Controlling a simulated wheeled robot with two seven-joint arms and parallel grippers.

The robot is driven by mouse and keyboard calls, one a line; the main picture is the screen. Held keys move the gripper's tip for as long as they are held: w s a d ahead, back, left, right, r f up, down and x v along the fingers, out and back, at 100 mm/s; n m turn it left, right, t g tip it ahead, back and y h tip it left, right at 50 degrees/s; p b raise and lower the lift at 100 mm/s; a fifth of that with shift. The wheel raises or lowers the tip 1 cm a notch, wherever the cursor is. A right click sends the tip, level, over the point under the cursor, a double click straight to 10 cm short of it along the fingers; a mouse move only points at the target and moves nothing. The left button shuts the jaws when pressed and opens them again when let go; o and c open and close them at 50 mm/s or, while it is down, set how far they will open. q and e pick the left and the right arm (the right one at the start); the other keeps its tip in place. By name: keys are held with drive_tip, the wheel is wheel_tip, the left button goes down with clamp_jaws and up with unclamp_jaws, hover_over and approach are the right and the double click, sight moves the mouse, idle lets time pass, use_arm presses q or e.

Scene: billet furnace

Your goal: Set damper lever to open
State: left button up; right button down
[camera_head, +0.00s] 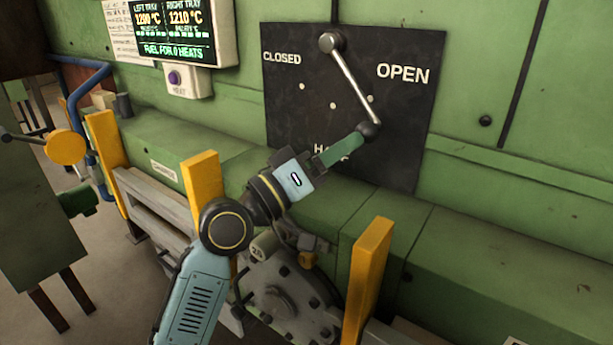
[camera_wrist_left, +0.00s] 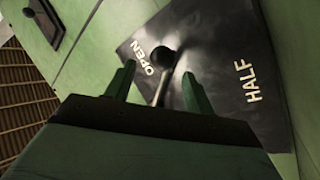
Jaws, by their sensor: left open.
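The damper lever (camera_head: 351,80) is a metal rod with a round pivot at the top of a black plate (camera_head: 285,95) and a dark ball knob (camera_head: 369,129) at its lower end. The plate is marked CLOSED at left, OPEN at right and HALF below. The lever slants down and to the right, between HALF and OPEN. My left gripper (camera_head: 352,143) reaches the knob from the lower left. In the left wrist view the knob (camera_wrist_left: 163,57) shows between and beyond the two spread, green fingers. Whether they touch it I cannot tell. My right gripper is not in view.
Yellow posts (camera_head: 368,275) stand in front of a green ledge (camera_head: 450,240) below the plate. A yellow round disc (camera_head: 65,147) is at the far left.

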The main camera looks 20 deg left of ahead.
use_arm(q)
drive_tip(key=b+v, duration=0.1)
drive_tip(key=v, duration=0.5)
drive_tip(key=shift+s+a+b, duration=0.3)
drive_tip(key=shift+b, duration=0.05)
